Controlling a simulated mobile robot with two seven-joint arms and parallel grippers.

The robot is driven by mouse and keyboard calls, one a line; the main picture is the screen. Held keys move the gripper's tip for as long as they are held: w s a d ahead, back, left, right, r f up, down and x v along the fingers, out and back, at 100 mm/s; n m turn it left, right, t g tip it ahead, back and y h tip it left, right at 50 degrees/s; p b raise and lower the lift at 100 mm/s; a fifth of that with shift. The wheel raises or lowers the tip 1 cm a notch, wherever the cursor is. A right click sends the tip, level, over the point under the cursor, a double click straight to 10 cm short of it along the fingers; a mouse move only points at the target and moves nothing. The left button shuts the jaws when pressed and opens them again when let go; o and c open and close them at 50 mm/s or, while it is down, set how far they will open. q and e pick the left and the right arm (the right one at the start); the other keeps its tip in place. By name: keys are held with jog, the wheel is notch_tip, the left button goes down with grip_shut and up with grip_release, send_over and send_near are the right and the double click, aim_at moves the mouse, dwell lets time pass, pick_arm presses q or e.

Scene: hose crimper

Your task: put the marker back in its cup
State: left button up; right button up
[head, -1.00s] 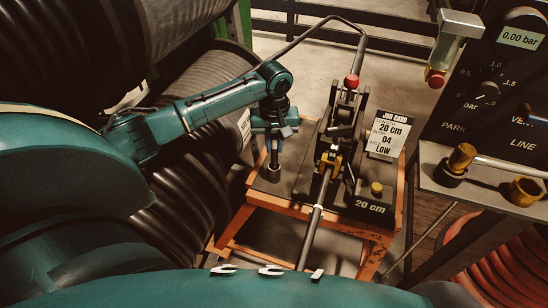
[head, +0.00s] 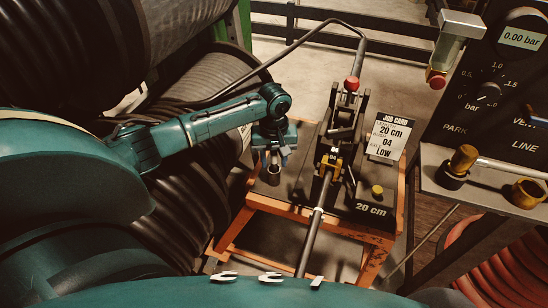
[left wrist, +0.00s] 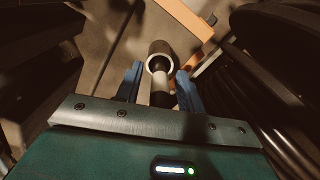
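The cup (head: 272,174) is a small dark cylinder with a pale rim at the left of the bench top. In the left wrist view the cup (left wrist: 159,48) shows between and beyond the fingertips. The marker (left wrist: 160,84), white with a black part, lines up with the cup's mouth and seems to stand in it. My left gripper (head: 273,156) is just over the cup, pointing down. In the left wrist view its blue fingers (left wrist: 160,88) are spread, with a gap on both sides of the marker. My right gripper is out of view.
The orange-framed bench (head: 290,213) carries a clamp fixture (head: 335,150) with a hose, a job card (head: 388,137) and a yellow button (head: 377,190), right of the cup. Large hose coils (head: 180,190) stand left. A gauge panel (head: 490,110) stands right.

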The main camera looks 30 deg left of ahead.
pick_arm(q)
jog(key=shift+r, duration=0.1)
notch_tip(320, 180, up, 12)
jog(key=shift+r+p, duration=0.1)
jog(key=shift+p, duration=0.8)
